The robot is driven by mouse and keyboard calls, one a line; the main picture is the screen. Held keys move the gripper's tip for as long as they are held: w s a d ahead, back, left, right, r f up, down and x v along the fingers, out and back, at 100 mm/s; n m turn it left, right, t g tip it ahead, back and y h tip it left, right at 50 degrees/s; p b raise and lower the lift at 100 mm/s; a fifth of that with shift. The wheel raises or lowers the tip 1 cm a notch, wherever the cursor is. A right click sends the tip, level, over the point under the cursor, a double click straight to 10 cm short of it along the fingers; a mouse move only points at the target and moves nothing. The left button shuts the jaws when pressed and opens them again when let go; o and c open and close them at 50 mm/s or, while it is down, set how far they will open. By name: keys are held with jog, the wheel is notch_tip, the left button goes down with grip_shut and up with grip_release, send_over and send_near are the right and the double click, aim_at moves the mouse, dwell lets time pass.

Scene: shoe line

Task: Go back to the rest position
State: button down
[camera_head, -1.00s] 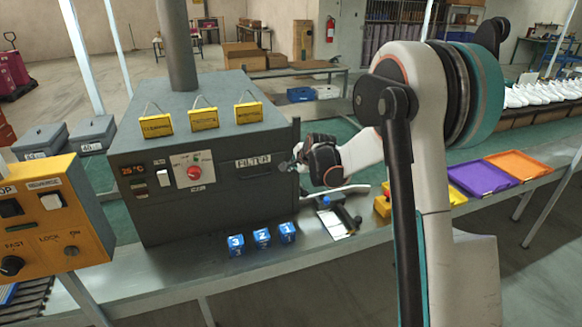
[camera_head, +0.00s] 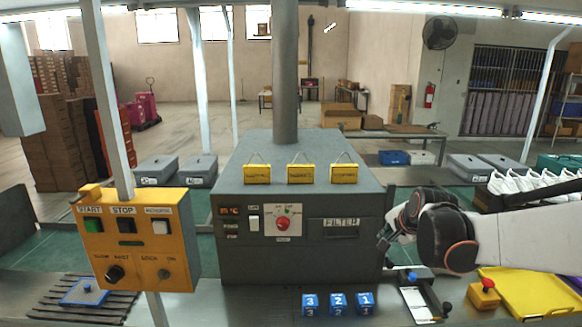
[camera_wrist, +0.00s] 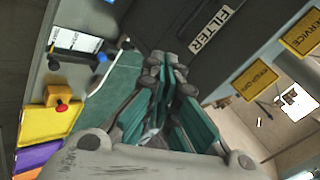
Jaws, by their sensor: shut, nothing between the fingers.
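My gripper (camera_head: 384,240) is at the right side of the dark grey machine box, near its FILTER label (camera_head: 341,222). In the wrist view my gripper (camera_wrist: 165,72) has its fingers together with nothing between them. The fingers are teal and grey. My white and black arm comes in from the right in the head view. Whether the fingertips touch the machine (camera_head: 300,262) cannot be told.
Blue numbered cubes (camera_head: 338,304) stand in front of the machine. A clipboard-like device (camera_head: 416,304), a red-button box (camera_head: 484,293) and a yellow tray (camera_head: 530,292) lie right of it. A yellow control box (camera_head: 137,240) stands left. Yellow tags (camera_head: 301,173) stand on the machine top.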

jog(key=s+a+f+n, duration=0.1)
jog(key=s+n, duration=0.3)
jog(key=s, duration=0.6)
jog(key=s+a+f+n+g+b, duration=0.1)
jog(key=s+a+n, duration=0.2)
jog(key=s, duration=0.8)
jog(key=s+a+f+n+b, duration=0.1)
jog(key=s+a+n, duration=0.2)
jog(key=s+n, duration=0.3)
jog(key=s, duration=0.4)
jog(key=shift+s+g, duration=0.3)
jog(key=shift+s, duration=0.05)
